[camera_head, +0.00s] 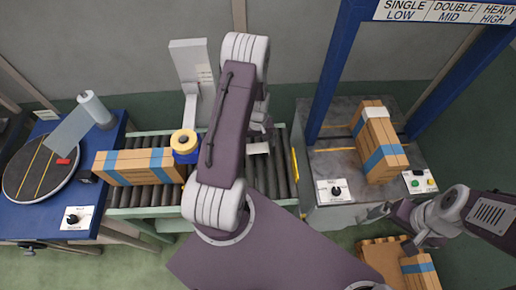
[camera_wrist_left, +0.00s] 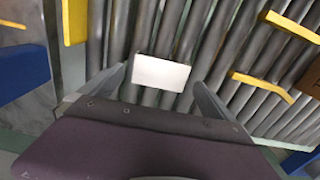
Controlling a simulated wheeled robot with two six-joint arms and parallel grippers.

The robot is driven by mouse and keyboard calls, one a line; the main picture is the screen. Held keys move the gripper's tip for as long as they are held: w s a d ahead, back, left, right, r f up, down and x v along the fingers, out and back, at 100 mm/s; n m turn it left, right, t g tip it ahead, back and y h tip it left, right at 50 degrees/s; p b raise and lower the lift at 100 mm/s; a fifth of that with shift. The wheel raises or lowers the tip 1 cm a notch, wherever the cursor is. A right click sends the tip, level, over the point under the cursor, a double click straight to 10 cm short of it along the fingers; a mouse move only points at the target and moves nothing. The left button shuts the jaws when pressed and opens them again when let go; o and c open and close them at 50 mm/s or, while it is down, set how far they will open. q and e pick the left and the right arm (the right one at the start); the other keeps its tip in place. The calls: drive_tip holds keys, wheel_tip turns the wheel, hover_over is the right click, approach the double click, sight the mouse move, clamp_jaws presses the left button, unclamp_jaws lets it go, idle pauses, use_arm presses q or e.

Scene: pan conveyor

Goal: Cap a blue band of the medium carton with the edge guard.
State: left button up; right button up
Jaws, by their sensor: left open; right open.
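A small white rectangular piece (camera_head: 258,148), which looks like the edge guard, lies on the conveyor rollers. The left wrist view shows it (camera_wrist_left: 160,73) between the fingertips of my left gripper (camera_wrist_left: 160,82), which is open and not closed on it. In the head view my left gripper (camera_head: 259,124) is partly hidden by my arm. Cartons with blue bands are a long one (camera_head: 135,166) on the conveyor's left end, one (camera_head: 380,147) on the right grey table, and one (camera_head: 418,272) at the lower right. Which is the medium one I cannot tell. My right gripper (camera_head: 390,228) is open and empty.
A yellow-and-blue tape roll (camera_head: 184,144) is beside the long carton. A blue table (camera_head: 104,135) with a turntable (camera_head: 42,168) stands left. Blue posts (camera_head: 335,70) frame the grey table (camera_head: 318,165).

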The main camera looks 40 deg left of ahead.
sight(258, 148)
use_arm(q)
wheel_tip(258, 148, down, 2)
drive_tip(key=shift+s+f, duration=0.1)
drive_tip(key=shift+f, duration=0.15)
drive_tip(key=shift+a+f, duration=0.1)
drive_tip(key=shift+f, duration=0.15)
drive_tip(key=shift+r, duration=0.1)
drive_tip(key=c, duration=1.2)
